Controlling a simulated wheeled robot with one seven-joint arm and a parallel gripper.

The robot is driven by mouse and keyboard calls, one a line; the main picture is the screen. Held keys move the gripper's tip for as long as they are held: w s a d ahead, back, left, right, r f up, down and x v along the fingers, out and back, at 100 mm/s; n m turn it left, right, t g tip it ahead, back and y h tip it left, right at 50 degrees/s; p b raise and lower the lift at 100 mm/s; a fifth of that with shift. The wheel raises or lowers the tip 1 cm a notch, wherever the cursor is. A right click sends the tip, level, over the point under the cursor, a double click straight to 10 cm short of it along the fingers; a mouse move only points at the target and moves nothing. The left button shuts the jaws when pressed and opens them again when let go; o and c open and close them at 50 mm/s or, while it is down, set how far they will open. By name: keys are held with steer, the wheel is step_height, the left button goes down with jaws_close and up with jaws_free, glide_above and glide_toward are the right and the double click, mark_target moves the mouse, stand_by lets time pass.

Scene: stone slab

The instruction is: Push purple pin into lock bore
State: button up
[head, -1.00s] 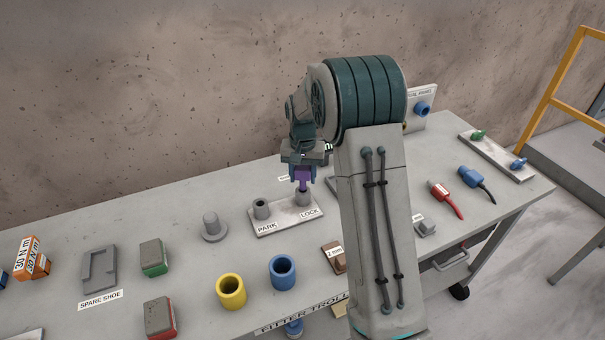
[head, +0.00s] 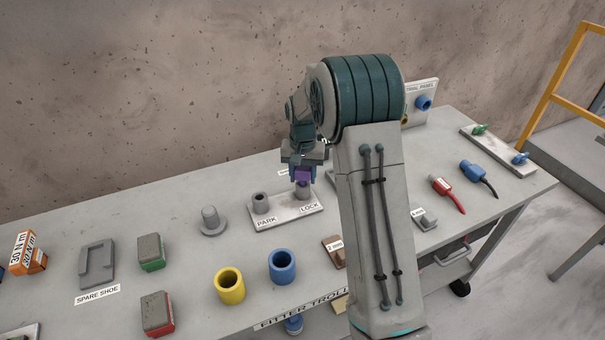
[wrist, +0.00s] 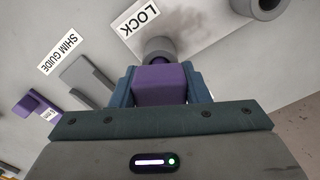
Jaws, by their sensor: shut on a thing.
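The purple pin (head: 302,175) is between the fingers of my gripper (head: 302,179), which is shut on its block-shaped head. The head also shows in the wrist view (wrist: 160,84) between the blue-grey fingers. The lock post (head: 303,191) stands right below it, at the right end of a light plate marked LOCK and PARK. In the wrist view the lock post (wrist: 160,47) shows just beyond the pin head.
The park post (head: 261,204) stands empty to the left on the plate (head: 283,219). A grey flanged peg (head: 212,221), a blue ring (head: 282,267) and a yellow ring (head: 230,286) stand nearby. In the wrist view, the shim guide (wrist: 88,79) and another purple piece (wrist: 27,105) lie left.

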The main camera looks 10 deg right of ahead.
steer(key=shift+f, duration=0.35)
steer(key=o, duration=1.2)
steer(key=shift+r, duration=0.15)
step_height(320, 180, up, 14)
steer(key=b, duration=0.1)
steer(key=shift+b, duration=0.35)
